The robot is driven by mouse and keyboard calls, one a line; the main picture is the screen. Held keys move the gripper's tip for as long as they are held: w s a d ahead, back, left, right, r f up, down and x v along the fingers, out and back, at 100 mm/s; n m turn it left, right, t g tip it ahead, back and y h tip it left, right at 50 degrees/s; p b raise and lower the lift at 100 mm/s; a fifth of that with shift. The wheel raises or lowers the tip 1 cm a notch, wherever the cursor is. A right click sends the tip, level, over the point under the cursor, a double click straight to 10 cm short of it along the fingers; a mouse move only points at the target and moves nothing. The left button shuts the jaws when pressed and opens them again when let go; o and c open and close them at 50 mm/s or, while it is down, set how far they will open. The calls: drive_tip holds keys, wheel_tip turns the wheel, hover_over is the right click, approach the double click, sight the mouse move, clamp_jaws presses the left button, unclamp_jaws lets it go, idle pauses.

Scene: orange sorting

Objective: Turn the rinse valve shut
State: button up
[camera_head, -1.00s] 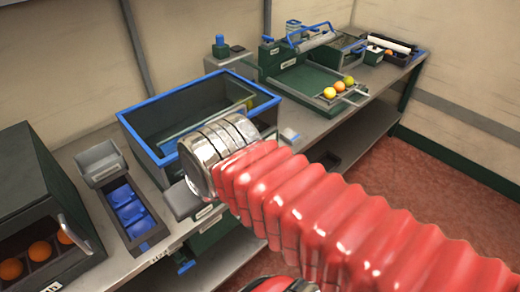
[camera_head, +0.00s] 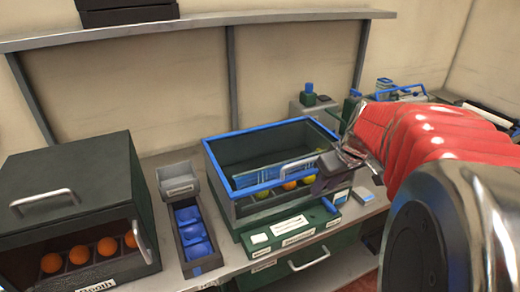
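I cannot pick out the rinse valve with certainty. A small green fitting with a blue top (camera_head: 308,94) stands on a grey block behind the blue-rimmed tank (camera_head: 222,166). A blue lever-like piece (camera_head: 329,205) sits at the right end of the labelled panel in front of the tank. My gripper (camera_head: 328,172) is at the tank's front right corner, above that panel. It is dark and small here, and its fingers do not show clearly. My red-sleeved arm reaches in from the right and hides part of the bench behind it.
A dark green booth (camera_head: 75,180) with several oranges stands at the left. A grey bin (camera_head: 178,179) and a tray of blue pieces (camera_head: 194,235) lie between it and the tank. Yellow and orange fruit (camera_head: 290,185) show inside the tank's front. A shelf (camera_head: 180,33) runs above.

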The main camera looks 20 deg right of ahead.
approach(330, 205)
drive_tip(key=v, duration=0.5)
drive_tip(key=shift+d, duration=0.15)
drive_tip(key=x, duration=1.3)
drive_tip(key=shift+w+f, duration=0.2)
drive_tip(key=shift+f, duration=0.15)
drive_tip(key=shift+c, duration=0.3)
clamp_jaws()
drive_tip(key=shift+a, duration=0.35)
drive_tip(key=shift+d, duration=0.15)
